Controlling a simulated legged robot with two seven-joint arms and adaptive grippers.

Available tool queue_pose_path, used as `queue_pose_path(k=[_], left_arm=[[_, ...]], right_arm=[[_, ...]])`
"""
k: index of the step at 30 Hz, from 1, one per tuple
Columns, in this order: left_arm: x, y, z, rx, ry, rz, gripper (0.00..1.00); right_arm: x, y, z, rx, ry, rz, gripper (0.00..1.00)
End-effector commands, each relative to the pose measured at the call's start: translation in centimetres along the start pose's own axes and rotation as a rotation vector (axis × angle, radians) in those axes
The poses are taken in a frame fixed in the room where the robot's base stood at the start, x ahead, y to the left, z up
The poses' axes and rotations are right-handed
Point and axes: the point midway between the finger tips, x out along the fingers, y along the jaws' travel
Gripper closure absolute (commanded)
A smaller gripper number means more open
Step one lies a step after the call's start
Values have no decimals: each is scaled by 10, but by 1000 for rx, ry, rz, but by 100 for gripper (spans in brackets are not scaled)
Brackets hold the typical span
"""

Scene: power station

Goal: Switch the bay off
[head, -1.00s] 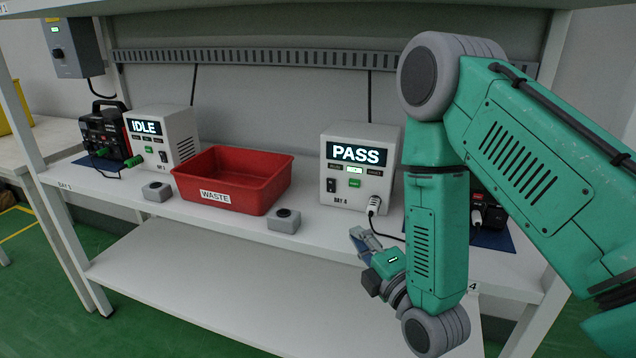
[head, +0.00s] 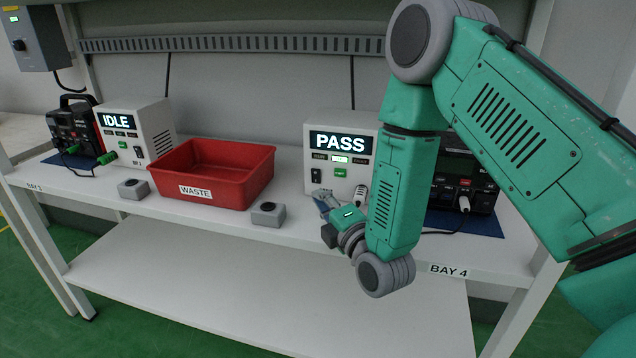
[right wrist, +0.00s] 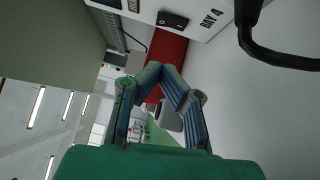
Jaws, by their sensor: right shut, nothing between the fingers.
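The bay 4 tester (head: 343,143) is a white box with a lit PASS screen, standing on the shelf right of centre. Its black rocker switch (head: 316,175) is on the lower left of the front; it also shows in the right wrist view (right wrist: 172,20), beside the BAY 4 print. A green button (head: 340,173) is right of the switch. My right gripper (head: 321,196) is shut and empty, in front of the box and a little below the switch, apparently apart from it. Its fingertips (right wrist: 163,72) meet in the right wrist view. My left gripper is out of view.
A red WASTE bin (head: 212,174) and small grey button boxes (head: 268,214) (head: 133,189) stand to the left. Another tester (head: 135,130) reads IDLE. A white plug and dark cable (head: 359,195) sit close right of my gripper. A black unit (head: 463,184) is behind my arm.

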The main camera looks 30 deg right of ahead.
Motion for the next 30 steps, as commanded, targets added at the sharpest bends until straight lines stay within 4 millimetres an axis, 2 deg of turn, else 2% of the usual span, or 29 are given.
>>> queue_pose_path(k=[4, 9, 15, 25, 30], left_arm=[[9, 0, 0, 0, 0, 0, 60], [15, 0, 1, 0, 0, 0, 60], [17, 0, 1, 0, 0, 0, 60], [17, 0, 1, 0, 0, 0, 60], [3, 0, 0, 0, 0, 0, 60]], right_arm=[[31, 0, 0, 1, -1, 5, 100], [48, -1, 19, 2, -3, 2, 100], [57, 0, 28, 0, -1, 1, 100], [58, 1, 28, 0, -1, 0, 100], [60, 5, 31, 25, 2, -29, 100]])
